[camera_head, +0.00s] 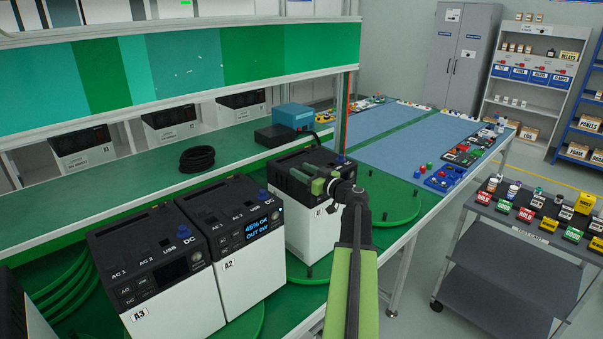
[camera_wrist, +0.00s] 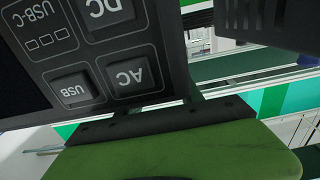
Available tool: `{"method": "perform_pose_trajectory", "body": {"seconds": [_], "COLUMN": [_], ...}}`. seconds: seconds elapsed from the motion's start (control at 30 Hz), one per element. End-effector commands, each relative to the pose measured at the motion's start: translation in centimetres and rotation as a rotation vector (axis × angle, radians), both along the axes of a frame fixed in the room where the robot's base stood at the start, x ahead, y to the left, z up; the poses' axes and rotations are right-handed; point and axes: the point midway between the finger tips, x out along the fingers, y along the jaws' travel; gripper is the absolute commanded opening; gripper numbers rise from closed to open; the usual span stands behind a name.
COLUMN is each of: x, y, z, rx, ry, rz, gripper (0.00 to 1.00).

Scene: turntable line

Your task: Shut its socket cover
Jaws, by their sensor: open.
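Black-topped, white-bodied power units stand in a row on green round plates. The unit labelled A3 (camera_head: 160,262) is nearest, then A2 (camera_head: 235,235) with a lit blue screen text. A third unit (camera_head: 309,230) stands farther right, its label partly hidden. My gripper (camera_head: 318,182) is open at this third unit's top front edge; I cannot tell whether it touches. The wrist view shows a dark panel (camera_wrist: 90,50) with DC, AC, USB and USB-C markings upside down, close beyond my green finger (camera_wrist: 170,160). I cannot make out a socket cover or its position.
A coiled black cable (camera_head: 197,158) and a blue box (camera_head: 293,116) lie on the green bench behind. A blue mat (camera_head: 400,135) with small parts around its edges lies beyond. A grey cart (camera_head: 520,240) stands right, with open floor between.

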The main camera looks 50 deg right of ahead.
Motion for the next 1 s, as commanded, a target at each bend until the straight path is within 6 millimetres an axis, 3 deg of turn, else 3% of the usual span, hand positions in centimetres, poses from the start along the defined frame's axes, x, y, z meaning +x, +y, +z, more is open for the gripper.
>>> {"method": "perform_pose_trajectory", "body": {"seconds": [0.07, 0.4, 1.0], "x": [-0.03, -0.09, -0.15], "y": [-0.01, -0.04, -0.10], "z": [0.00, 0.00, 0.00], "rx": [0.000, 0.000, 0.000], "ry": [0.000, 0.000, 0.000], "rz": [0.000, 0.000, -0.001], "gripper": [0.44, 0.00, 0.00]}}
